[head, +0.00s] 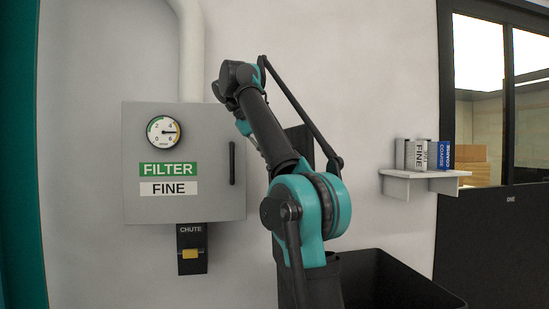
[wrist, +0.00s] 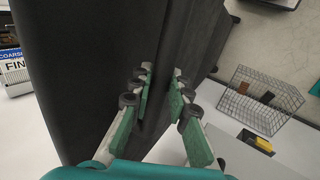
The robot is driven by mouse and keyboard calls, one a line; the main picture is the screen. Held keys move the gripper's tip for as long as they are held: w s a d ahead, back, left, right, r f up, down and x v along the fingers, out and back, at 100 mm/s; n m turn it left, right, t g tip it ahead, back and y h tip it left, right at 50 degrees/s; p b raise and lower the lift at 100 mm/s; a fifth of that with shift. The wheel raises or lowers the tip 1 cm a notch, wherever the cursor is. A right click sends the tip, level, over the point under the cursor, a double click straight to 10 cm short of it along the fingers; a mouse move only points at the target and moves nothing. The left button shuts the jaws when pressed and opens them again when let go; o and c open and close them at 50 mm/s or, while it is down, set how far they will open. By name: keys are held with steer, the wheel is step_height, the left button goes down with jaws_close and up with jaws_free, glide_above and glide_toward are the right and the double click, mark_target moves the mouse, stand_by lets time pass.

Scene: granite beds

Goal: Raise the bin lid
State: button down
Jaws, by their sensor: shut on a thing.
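The dark bin (head: 385,282) stands at the lower right of the head view, its top open and its inside partly showing. In the wrist view a large dark panel (wrist: 90,50), which looks like the bin lid, fills the left and middle. My gripper (wrist: 160,82) is shut on the edge of this panel, with green finger pads on both sides of it. In the head view a dark flat piece (head: 299,140) shows upright behind my arm; it may be the lid. My arm hides the gripper there.
A grey filter box (head: 185,210) with a gauge and a chute (head: 191,238) is on the wall at left. A shelf (head: 400,190) with small boxes is right of my arm. A dark door stands at far right. The wrist view shows a wire basket (wrist: 262,98).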

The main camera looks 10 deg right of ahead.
steer(key=shift+w, duration=0.15)
steer(key=c, duration=1.6)
jaws_free()
steer(key=shift+w+f, duration=0.1)
steer(key=shift+w, duration=0.05)
steer(key=shift+o, duration=0.9)
steer(key=shift+s, duration=0.25)
